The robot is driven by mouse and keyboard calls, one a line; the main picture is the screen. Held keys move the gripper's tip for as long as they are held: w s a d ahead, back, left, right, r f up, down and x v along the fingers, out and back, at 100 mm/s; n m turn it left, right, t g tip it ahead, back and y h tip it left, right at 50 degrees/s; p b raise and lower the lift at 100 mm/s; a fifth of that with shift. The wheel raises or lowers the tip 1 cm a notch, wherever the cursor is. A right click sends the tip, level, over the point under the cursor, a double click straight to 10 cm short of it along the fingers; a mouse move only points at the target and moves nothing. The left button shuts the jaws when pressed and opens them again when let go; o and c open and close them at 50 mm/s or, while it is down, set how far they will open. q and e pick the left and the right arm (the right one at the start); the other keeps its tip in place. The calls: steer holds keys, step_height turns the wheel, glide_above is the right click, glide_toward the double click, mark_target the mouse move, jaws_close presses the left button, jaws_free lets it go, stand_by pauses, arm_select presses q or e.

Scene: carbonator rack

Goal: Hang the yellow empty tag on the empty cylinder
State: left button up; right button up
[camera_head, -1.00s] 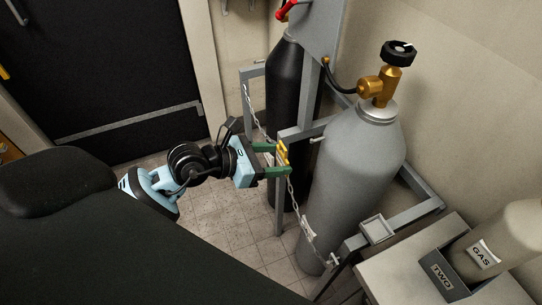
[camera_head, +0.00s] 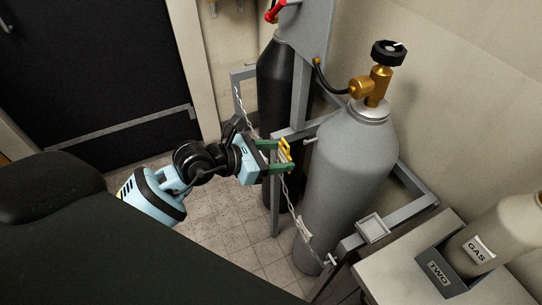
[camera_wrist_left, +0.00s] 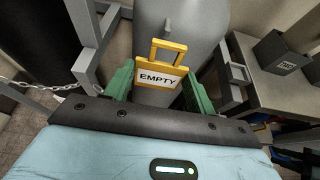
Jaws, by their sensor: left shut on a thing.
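The yellow tag (camera_wrist_left: 158,77) reads EMPTY and has an open rectangular loop at its top. My left gripper (camera_wrist_left: 158,88) is shut on it, its green fingers at the tag's two sides. In the head view the gripper (camera_head: 279,157) holds the tag (camera_head: 286,150) upright, beside the grey cylinder (camera_head: 348,165). The grey cylinder has a brass valve (camera_head: 372,86) with a black knob. A black cylinder (camera_head: 284,95) stands behind it. A small pale peg (camera_head: 311,141) shows left of the grey cylinder, close to the tag. I cannot tell whether the loop touches it. My right gripper is out of view.
A grey metal rack (camera_head: 409,187) surrounds the cylinders. Tiled floor is open left of the rack.

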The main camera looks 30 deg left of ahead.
mark_target(284, 152)
arm_select(q)
steer(key=shift+w+d+f, duration=0.15)
steer(key=shift+w+d, duration=0.7)
steer(key=shift+w, duration=0.25)
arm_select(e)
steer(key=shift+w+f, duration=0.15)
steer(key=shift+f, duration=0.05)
arm_select(q)
steer(key=shift+w+d, duration=0.25)
steer(key=shift+w, duration=0.05)
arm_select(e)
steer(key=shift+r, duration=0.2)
arm_select(q)
steer(key=shift+w+d, duration=0.7)
steer(key=shift+w, duration=0.2)
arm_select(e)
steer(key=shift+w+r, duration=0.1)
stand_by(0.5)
arm_select(q)
steer(key=shift+w+d+f, duration=0.1)
steer(key=shift+w+f, duration=0.05)
steer(key=shift+w+d+f, duration=0.15)
steer(key=shift+w+d, duration=0.05)
stand_by(0.4)
steer(key=shift+w+d+f, duration=0.1)
steer(key=shift+w+f, duration=0.05)
steer(key=shift+f, duration=0.1)
stand_by(0.7)
